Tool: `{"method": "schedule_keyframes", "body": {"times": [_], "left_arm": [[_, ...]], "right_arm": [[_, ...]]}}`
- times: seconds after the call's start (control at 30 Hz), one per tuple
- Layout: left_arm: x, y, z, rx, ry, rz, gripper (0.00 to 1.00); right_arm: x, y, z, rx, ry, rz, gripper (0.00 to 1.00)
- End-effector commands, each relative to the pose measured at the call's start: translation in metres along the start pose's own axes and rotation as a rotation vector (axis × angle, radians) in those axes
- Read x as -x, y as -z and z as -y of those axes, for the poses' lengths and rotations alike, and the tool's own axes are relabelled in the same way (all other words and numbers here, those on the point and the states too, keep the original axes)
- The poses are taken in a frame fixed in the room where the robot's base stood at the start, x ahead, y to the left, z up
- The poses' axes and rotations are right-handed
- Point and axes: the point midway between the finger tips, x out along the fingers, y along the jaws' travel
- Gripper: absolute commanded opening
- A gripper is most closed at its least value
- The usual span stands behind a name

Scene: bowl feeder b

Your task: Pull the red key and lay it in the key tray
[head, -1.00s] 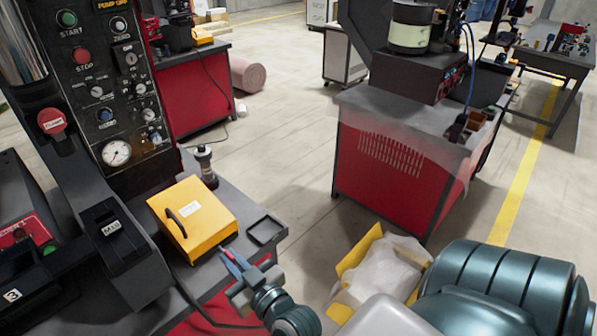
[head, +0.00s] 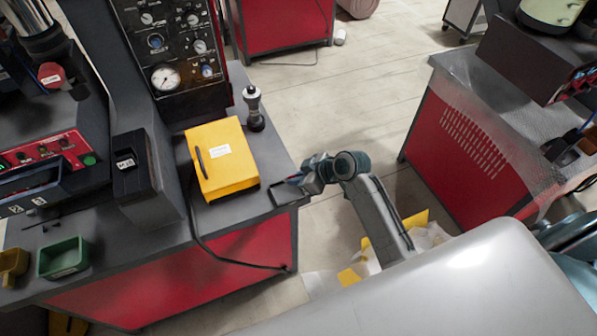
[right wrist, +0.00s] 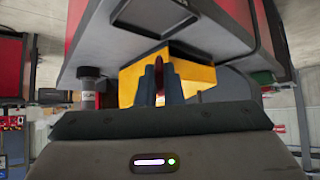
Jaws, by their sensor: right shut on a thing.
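The key tray (head: 284,198) is a small, shallow dark tray at the right corner of the grey bench. My right gripper (head: 296,181) is at its right side in the head view, over its edge, and hides part of it. The gripper is shut on the red key (right wrist: 160,78), which shows as a dark red strip between the fingers in the right wrist view. The tray rim (right wrist: 240,50) shows above the fingers there. I cannot tell whether the key touches the tray. My left gripper is not in view.
A yellow box (head: 224,158) with a handle stands left of the tray, and a small dark post (head: 254,112) behind it. A black cable (head: 235,263) hangs over the bench front. A green bin (head: 63,258) sits at the left. Open floor lies right of the bench.

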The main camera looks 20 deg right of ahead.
Motion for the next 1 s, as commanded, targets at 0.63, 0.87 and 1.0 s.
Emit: {"method": "schedule_keyframes", "body": {"times": [0.63,0.87,1.0], "left_arm": [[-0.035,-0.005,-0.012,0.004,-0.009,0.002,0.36],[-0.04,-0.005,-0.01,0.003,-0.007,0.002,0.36],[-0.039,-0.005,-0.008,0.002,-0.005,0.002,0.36]], "right_arm": [[-0.027,-0.031,-0.002,0.014,0.016,0.024,0.0],[-0.031,-0.035,-0.002,0.015,0.016,0.023,0.0],[-0.03,-0.035,-0.002,0.014,0.016,0.023,0.0]]}}
